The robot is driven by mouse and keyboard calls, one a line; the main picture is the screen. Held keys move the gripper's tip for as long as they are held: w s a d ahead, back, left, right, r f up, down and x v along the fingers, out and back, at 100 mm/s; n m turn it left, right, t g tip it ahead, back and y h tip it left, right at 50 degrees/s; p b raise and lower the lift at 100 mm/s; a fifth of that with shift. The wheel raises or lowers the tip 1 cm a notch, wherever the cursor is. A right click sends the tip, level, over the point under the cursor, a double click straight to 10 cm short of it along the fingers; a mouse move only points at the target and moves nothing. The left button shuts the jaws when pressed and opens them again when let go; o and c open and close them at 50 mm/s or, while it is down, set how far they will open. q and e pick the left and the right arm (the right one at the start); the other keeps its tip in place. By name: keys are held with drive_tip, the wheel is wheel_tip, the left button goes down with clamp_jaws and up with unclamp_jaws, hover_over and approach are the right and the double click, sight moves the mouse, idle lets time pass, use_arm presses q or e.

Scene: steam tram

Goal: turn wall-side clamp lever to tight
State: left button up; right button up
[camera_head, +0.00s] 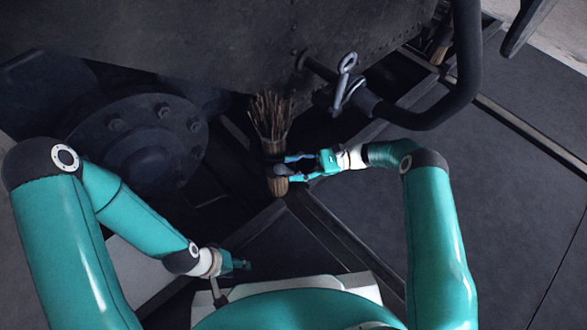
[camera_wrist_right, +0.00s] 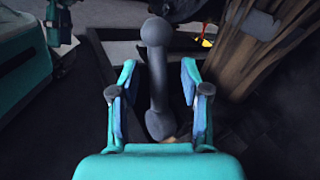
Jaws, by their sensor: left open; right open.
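A grey clamp lever with a round knob (camera_wrist_right: 157,75) stands between the open fingers of my right gripper (camera_wrist_right: 158,95) in the right wrist view. Gaps show on both sides of it, so no grip is seen. In the head view my right gripper (camera_head: 293,168) reaches in from the right at the front of a twig bundle (camera_head: 272,118), and a small grey part of the lever (camera_head: 283,170) shows between its fingers. The lever's mount is mostly hidden. My left gripper (camera_head: 236,264) is low and left of centre, away from the lever, open and empty.
The twig bundle also fills the upper right of the right wrist view (camera_wrist_right: 268,45). A dark riveted hull (camera_head: 200,40) and a round bolted flange (camera_head: 145,135) stand behind and left. A thick dark curved bar (camera_head: 465,80) lies at upper right. Dark floor (camera_head: 480,200) is clear on the right.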

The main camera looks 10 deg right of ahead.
drive_tip(key=shift+s+a, duration=0.2)
drive_tip(key=shift+a, duration=1.25)
clamp_jaws()
